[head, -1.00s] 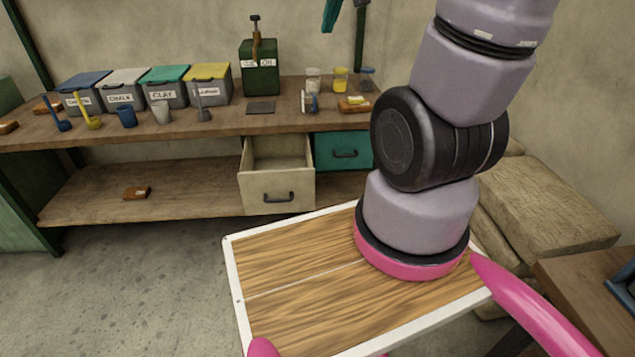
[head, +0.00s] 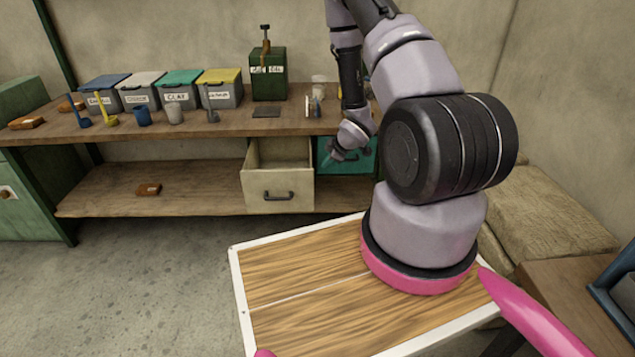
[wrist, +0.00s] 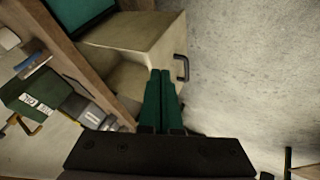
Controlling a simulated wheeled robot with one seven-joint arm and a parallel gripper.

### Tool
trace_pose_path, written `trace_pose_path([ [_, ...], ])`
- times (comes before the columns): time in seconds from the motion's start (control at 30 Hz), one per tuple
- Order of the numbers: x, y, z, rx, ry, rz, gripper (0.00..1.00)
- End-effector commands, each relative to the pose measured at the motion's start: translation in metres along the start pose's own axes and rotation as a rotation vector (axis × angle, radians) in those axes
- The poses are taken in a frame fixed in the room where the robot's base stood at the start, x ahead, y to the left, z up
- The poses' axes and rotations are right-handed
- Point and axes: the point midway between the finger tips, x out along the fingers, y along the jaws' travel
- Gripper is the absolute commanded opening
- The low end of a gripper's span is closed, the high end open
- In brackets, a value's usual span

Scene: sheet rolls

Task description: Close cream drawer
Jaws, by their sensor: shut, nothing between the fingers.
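The cream drawer (head: 280,192) is pulled out beneath the workbench, with its dark handle (head: 279,196) on the front and its empty inside showing. In the wrist view the cream drawer (wrist: 154,52) sits above the fingertips, with its handle at its right side. My gripper (head: 327,160) hangs just right of the drawer, in front of the teal drawer. In the wrist view my gripper (wrist: 160,74) has its green fingers together with nothing between them. The fingertips overlap the drawer in that view; I cannot tell whether they touch it.
The teal drawer (head: 358,160) is beside the cream one, partly hidden by my arm. The workbench (head: 225,125) holds labelled bins, cups, scoops and a green box (head: 268,80). A lower shelf (head: 110,195) carries a brown block (head: 148,189). The floor before the drawer is clear.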

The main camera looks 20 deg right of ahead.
Motion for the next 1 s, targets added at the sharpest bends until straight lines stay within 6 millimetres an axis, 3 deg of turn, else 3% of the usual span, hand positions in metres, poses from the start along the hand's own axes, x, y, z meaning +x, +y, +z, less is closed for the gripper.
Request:
trace_pose_path([
  [0.03,0.009,-0.013,0.008,-0.022,0.01,-0.019,0.0],
  [0.17,0.019,-0.029,0.014,-0.058,0.035,-0.04,0.0],
  [0.37,0.035,-0.033,0.014,-0.068,0.042,-0.044,0.0],
  [0.67,0.096,-0.037,0.012,-0.068,0.042,-0.044,0.0],
  [0.8,0.124,-0.037,0.011,-0.067,0.041,-0.043,0.0],
  [1.0,0.135,-0.009,0.008,-0.066,0.042,-0.04,0.0],
])
